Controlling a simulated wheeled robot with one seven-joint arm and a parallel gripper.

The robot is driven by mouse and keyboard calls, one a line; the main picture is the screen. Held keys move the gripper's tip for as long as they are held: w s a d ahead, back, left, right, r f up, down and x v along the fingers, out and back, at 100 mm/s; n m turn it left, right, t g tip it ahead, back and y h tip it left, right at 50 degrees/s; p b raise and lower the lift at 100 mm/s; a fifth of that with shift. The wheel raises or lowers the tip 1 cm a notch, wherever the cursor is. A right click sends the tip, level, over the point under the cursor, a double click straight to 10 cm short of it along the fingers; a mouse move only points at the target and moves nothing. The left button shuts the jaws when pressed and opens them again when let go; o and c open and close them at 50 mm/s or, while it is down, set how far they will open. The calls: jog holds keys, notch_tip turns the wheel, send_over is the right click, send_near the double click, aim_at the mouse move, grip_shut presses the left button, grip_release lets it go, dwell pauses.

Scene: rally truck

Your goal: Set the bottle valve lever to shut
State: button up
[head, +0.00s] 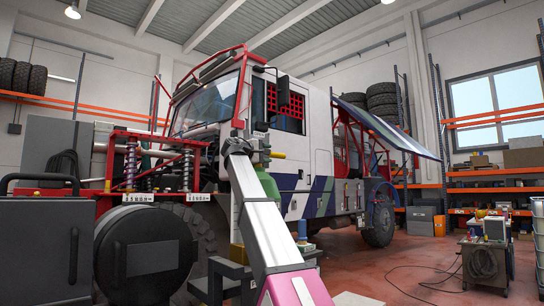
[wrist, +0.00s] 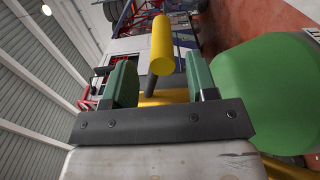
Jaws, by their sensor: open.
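The valve lever's yellow handle (wrist: 161,45) stands in the wrist view just beyond and between my fingertips, with a gap on both sides. A dark stem joins it to the brass-yellow valve body (wrist: 150,98) behind my gripper's front plate. My gripper (wrist: 160,78) is open, its two green pads apart and holding nothing. The green bottle (wrist: 272,95) fills the right of the wrist view, close beside the right finger. In the head view the yellow handle (head: 278,155) sticks out to the right at the bottle's top. The bottle (head: 268,186) is partly hidden behind my arm.
A white rally truck (head: 320,150) stands behind the bottle. A round black tank (head: 145,250) and dark cabinet (head: 38,245) are at the left. A cart (head: 485,262) with cables stands at the right. The red floor (head: 400,265) between is mostly clear.

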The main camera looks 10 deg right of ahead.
jog(key=v, duration=0.6)
jog(key=shift+s+a, duration=0.25)
jog(key=shift+a, duration=0.05)
